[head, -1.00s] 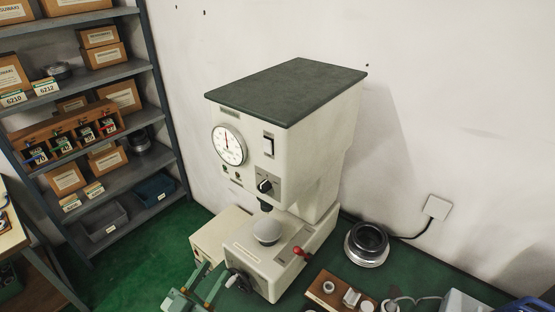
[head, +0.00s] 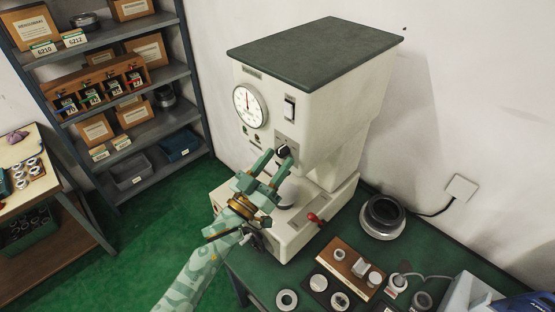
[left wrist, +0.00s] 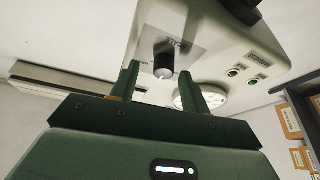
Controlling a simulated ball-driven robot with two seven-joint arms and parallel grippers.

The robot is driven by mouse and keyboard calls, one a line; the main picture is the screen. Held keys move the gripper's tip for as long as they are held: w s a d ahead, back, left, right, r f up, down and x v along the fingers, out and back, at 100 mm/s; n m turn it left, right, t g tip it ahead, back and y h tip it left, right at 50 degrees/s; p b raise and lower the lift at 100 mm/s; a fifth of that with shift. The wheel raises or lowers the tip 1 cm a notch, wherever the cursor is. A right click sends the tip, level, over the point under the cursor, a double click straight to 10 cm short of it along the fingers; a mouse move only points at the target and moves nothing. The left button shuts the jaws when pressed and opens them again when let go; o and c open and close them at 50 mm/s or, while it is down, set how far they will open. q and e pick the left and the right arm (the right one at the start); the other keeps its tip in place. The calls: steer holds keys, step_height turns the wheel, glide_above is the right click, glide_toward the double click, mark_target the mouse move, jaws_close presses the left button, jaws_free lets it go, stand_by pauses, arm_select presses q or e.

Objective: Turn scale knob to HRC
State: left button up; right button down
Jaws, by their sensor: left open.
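The scale knob (head: 283,151) is a small black knob on a grey plate on the front of the pale hardness tester (head: 327,130). I cannot tell which scale the knob points to. My right gripper is not in view.
The anvil (head: 287,195) is under the arm. A wooden block with rings (head: 350,262) and a dark ring (head: 383,216) lie on the green bench. Shelves (head: 120,100) stand at left.

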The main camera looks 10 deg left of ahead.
arm_select(q)
steer(key=shift+w+r, duration=0.15)
steer(key=shift+w, duration=0.55)
steer(key=shift+d, duration=0.1)
steer(key=c, duration=1)
